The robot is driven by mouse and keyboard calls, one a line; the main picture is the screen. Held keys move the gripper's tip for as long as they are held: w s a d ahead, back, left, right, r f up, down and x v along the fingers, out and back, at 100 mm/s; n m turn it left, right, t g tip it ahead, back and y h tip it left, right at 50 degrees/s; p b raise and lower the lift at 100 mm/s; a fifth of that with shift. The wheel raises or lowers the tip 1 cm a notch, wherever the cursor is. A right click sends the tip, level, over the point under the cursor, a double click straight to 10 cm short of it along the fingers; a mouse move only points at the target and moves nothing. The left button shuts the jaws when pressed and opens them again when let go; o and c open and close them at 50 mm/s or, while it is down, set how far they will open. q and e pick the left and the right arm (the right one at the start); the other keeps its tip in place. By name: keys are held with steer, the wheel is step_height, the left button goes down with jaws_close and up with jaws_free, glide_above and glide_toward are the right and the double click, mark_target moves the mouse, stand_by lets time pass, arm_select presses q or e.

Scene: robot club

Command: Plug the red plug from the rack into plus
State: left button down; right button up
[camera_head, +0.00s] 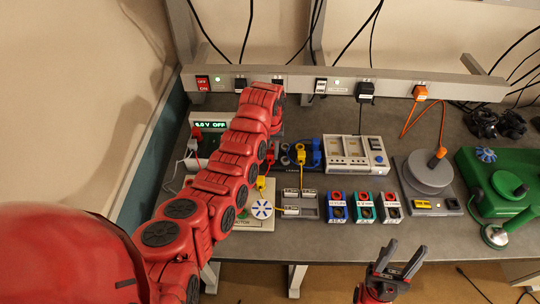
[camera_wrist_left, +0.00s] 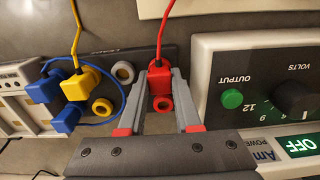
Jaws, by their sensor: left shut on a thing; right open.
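The red plug (camera_wrist_left: 160,79) with its red cord is between the fingers of my left gripper (camera_wrist_left: 160,105) in the left wrist view. My left gripper is shut on it. The plug is at the right end of the dark rack (camera_wrist_left: 126,52); I cannot tell whether it is still seated there. In the head view my left arm hides most of that gripper. The power supply (camera_wrist_left: 255,62) stands right of the plug in the wrist view; its display (camera_head: 209,125) reads OFF in the head view. I cannot make out the plus socket. My right gripper (camera_head: 405,247) is open and empty at the bench's front.
A yellow plug (camera_wrist_left: 78,85) and blue plugs (camera_wrist_left: 45,88) sit left of the red plug. A grey instrument (camera_head: 355,155), several small coloured modules (camera_head: 363,207), a round-topped device (camera_head: 430,175) and a green machine (camera_head: 500,180) fill the bench to the right. Cords hang from the rear rail (camera_head: 340,85).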

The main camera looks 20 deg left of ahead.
mark_target(270, 152)
arm_select(q)
steer(key=c, duration=1.2)
jaws_free()
jaws_close()
steer(key=shift+r, duration=1.25)
steer(key=shift+r+p, duration=0.45)
steer(key=shift+r, duration=1.15)
